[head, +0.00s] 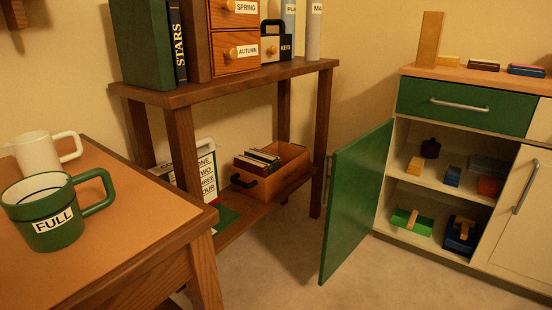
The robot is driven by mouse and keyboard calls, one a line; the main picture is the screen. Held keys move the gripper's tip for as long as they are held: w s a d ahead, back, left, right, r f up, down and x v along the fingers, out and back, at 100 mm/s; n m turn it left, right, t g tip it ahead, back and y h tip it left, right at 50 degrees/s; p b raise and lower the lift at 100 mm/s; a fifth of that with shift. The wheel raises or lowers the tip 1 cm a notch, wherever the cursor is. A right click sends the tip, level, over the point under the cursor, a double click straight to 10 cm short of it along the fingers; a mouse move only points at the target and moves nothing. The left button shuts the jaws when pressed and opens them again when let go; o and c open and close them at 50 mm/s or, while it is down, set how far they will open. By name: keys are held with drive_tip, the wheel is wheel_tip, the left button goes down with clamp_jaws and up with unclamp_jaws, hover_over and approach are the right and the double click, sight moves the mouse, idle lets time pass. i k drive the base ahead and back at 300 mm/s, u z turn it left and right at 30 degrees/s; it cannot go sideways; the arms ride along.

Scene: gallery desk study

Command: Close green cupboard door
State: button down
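The green cupboard door (356,196) stands wide open in the head view. It is hinged at the left side of the cream cupboard (397,236) and swings out toward me. My gripper is not in view.
A wooden desk (130,240) with a green mug (50,215) and a white mug (36,153) fills the left. A wooden shelf unit (210,93) stands behind, left of the door. Carpeted floor (270,275) is clear before the door. A closed green drawer (464,106) sits above the opening.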

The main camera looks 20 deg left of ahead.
sight(358, 167)
drive_tip(key=z, duration=0.2)
drive_tip(key=k, duration=0.2)
drive_tip(key=u, duration=1.15)
drive_tip(key=i, duration=0.7)
drive_tip(key=z, duration=0.4)
